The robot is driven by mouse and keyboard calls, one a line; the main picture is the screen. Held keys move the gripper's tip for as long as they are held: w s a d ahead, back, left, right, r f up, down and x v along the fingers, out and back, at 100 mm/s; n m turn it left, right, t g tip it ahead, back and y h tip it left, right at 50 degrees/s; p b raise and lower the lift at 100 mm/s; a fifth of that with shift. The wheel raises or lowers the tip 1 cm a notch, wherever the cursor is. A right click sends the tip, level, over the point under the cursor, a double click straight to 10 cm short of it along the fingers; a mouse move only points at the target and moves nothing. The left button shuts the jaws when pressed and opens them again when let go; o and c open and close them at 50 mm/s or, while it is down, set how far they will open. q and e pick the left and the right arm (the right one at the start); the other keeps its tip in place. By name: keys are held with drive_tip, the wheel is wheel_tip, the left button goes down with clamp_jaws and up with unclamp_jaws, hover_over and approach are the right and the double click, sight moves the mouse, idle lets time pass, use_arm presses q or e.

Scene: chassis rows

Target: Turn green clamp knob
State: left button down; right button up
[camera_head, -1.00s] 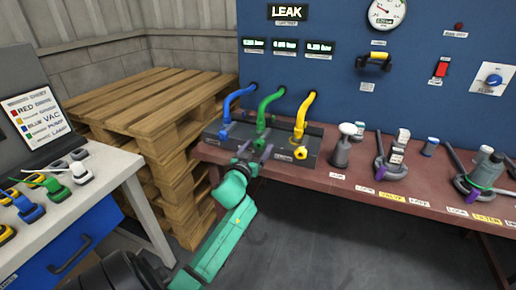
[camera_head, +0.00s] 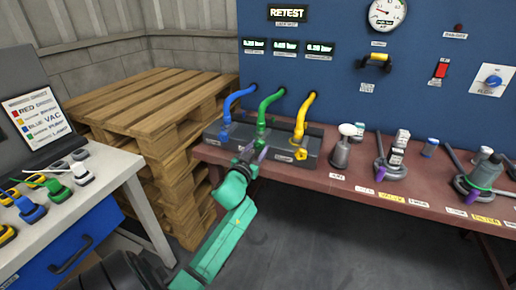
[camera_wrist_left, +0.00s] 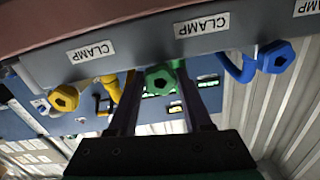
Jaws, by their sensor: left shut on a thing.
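The green clamp knob (camera_wrist_left: 160,80) sits between the two fingers of my left gripper (camera_wrist_left: 157,95) in the left wrist view. The gripper is shut on it. In the head view my left gripper (camera_head: 250,156) is at the front of the dark clamp block (camera_head: 314,148), below the green hose (camera_head: 265,107), and largely hides the green knob. The blue knob (camera_wrist_left: 275,57) and yellow knob (camera_wrist_left: 64,98) stand to either side in the wrist view, apart from the fingers. The panel display (camera_head: 288,13) reads RETEST. My right gripper is not in view.
Blue (camera_head: 232,101) and yellow (camera_head: 302,117) hoses flank the green one. Valves and fittings stand along the bench (camera_head: 340,183) to the right. Wooden pallets (camera_head: 150,95) are stacked left of it. A side table (camera_head: 90,185) holds several coloured connectors.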

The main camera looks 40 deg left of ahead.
use_arm(q)
drive_tip(key=m, duration=0.2)
drive_tip(key=shift+m, duration=0.3)
drive_tip(key=m, duration=0.3)
drive_tip(key=shift+m+p, duration=0.3)
drive_tip(key=shift+p, duration=0.05)
drive_tip(key=m, duration=0.3)
drive_tip(key=shift+a, duration=0.1)
drive_tip(key=shift+m, duration=1.7)
drive_tip(key=shift+c, duration=1.6)
unclamp_jaws()
